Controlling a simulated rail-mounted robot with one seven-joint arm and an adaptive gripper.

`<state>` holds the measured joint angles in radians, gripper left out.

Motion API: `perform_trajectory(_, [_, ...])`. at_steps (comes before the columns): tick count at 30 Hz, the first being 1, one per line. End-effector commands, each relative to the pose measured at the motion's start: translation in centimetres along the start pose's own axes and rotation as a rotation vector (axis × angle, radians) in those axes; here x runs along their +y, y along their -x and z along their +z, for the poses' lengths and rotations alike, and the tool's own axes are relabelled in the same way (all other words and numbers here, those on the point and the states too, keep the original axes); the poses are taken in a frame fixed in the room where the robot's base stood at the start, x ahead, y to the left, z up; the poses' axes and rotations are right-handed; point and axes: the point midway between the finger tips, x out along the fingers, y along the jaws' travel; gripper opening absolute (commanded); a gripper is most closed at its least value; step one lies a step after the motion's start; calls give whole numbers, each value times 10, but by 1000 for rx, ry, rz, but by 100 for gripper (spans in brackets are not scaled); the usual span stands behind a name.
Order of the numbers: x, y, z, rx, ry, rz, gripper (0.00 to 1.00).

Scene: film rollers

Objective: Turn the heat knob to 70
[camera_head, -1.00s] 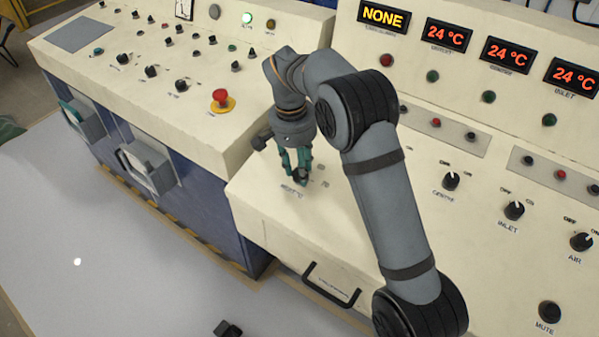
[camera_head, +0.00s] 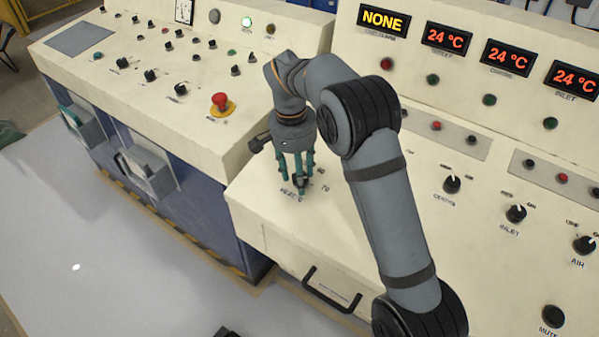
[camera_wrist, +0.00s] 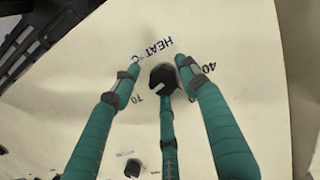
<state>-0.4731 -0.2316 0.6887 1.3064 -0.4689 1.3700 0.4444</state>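The heat knob (camera_wrist: 162,77) is black and round, on the cream panel. In the wrist view it is labelled "HEAT °C", with "40" printed on its right and "70" at its lower left. Its pointer direction is hard to make out. My three-fingered teal gripper (camera_wrist: 159,80) is over the knob. Its fingers are spread around it, with a visible gap at the left finger; the lower finger overlaps the knob's edge, and contact there cannot be told. In the head view my gripper (camera_head: 297,182) points down at the knob, which the fingers largely hide.
Other knobs, labelled CENTRE (camera_head: 452,184), INLET (camera_head: 516,213) and AIR (camera_head: 584,244), are to the right beyond my arm. A red emergency button (camera_head: 221,102) is on the left console. A black handle (camera_head: 332,290) sits on the panel's front. The displays read NONE and 24 °C.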

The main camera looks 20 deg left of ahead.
Motion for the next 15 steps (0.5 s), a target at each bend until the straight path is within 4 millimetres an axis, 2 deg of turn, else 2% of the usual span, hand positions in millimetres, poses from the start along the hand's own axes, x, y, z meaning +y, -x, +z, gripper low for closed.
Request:
perform_trajectory(4, [-1,1,-1,3,1,-2,51])
perform_trajectory(11, [0,2,-3,7,0,-3,51])
perform_trajectory(15, [-1,10,-4,10,1,-6,51])
